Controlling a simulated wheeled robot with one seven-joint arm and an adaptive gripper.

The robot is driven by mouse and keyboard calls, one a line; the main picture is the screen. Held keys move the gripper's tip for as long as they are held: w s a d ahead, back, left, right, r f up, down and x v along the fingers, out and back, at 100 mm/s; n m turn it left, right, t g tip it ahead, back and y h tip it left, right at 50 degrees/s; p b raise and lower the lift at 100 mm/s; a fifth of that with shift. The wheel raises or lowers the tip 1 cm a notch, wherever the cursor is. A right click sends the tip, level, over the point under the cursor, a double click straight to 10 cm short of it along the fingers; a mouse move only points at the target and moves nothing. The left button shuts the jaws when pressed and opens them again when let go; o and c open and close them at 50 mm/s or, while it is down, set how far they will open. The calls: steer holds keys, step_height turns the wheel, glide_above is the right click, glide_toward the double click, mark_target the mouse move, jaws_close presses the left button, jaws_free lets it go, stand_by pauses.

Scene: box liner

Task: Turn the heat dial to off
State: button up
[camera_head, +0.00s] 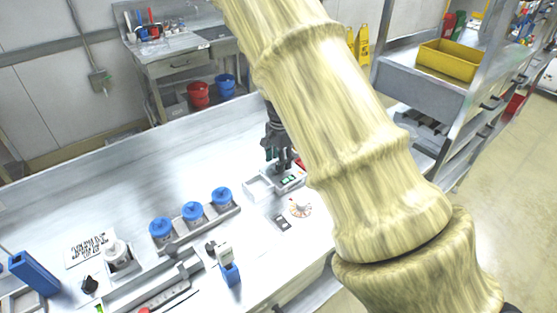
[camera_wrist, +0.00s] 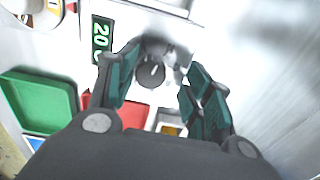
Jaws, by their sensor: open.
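The heat dial (camera_wrist: 150,75) is a small dark round knob with a white pointer line, seen in the wrist view between my gripper's fingers. A green-lit display (camera_wrist: 102,40) reading 20 and at least one further, partly hidden digit is left of it. My gripper (camera_wrist: 158,58) is open, its teal fingers on either side of the dial; I cannot tell whether they touch it. In the head view my gripper (camera_head: 282,160) points down over a small pale device with a green display (camera_head: 289,181). The dial cannot be made out there.
A white tray (camera_head: 258,188) sits left of the device, and a small dark-faced unit (camera_head: 282,223) in front. Blue-capped jars (camera_head: 192,211) stand in a rack to the left.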

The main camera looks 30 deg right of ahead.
steer(key=shift+w+f, duration=0.1)
steer(key=shift+f, duration=0.25)
steer(key=shift+s+d+r, duration=0.1)
steer(key=shift+s+r, duration=0.2)
steer(key=shift+s, duration=0.3)
steer(key=shift+s+r, duration=0.25)
steer(key=shift+s, duration=0.3)
steer(key=shift+w+f, duration=0.45)
steer(key=shift+w, duration=0.1)
steer(key=c, duration=0.3)
steer(key=shift+w+f, duration=0.2)
steer(key=shift+w, duration=0.05)
steer(key=c, duration=0.3)
steer(key=shift+s+r, duration=0.2)
steer(key=shift+r, duration=0.05)
steer(key=c, duration=0.5)
